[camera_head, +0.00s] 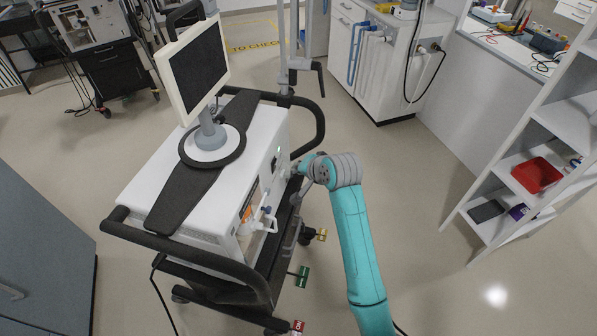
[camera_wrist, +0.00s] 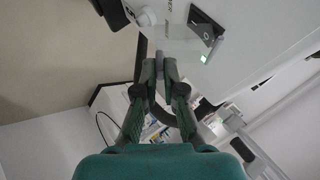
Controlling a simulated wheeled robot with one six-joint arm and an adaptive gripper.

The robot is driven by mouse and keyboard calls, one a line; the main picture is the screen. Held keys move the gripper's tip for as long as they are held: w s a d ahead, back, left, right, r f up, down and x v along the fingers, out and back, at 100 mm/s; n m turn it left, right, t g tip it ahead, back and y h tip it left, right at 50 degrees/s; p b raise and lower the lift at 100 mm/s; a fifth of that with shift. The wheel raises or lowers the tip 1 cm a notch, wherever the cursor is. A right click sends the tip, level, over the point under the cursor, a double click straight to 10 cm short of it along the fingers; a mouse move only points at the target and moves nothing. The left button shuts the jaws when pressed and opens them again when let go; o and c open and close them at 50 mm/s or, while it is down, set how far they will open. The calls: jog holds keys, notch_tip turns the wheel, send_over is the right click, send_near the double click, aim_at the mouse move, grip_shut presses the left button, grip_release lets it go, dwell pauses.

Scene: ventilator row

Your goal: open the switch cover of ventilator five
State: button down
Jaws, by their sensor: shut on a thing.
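The ventilator (camera_head: 190,190) is a white cart-mounted unit with a tilted monitor (camera_head: 198,68), and my arm's end is at its right side panel. In the wrist view, a dark rocker switch (camera_wrist: 206,30) sits on the white panel above and right of my fingertips, with a lit green lamp (camera_wrist: 204,58) below it. My gripper (camera_wrist: 159,68) has its fingers almost together at the panel. A faint pale, see-through flap, seemingly the switch cover (camera_wrist: 180,46), reaches from the switch side to the fingertips. In the head view, my wrist hides the switch and fingertips. No number five is readable.
A black handrail (camera_head: 185,250) runs around the cart, with coloured tags low down, such as a green one (camera_head: 302,276). A white shelf with a red tray (camera_head: 537,175) stands at right. A grey cabinet (camera_head: 40,250) is at left. Floor between cart and shelf is clear.

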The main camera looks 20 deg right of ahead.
jog(key=r+g+h, duration=0.1)
jog(key=r+n+g+h, duration=0.1)
jog(key=h, duration=0.1)
jog(key=shift+w+a+r+g, duration=0.1)
jog(key=shift+a+r+g, duration=0.1)
jog(key=shift+r+g, duration=0.15)
jog(key=shift+w+a+r+n+g+h, duration=0.2)
jog(key=shift+r+n+g+h, duration=0.15)
jog(key=shift+r+g+h, duration=0.35)
jog(key=shift+w+a+r+n+g+h, duration=0.15)
jog(key=shift+r+n+g+h, duration=0.25)
jog(key=shift+h, duration=0.4)
jog(key=shift+a, duration=0.1)
jog(key=c, duration=1.3)
grip_release()
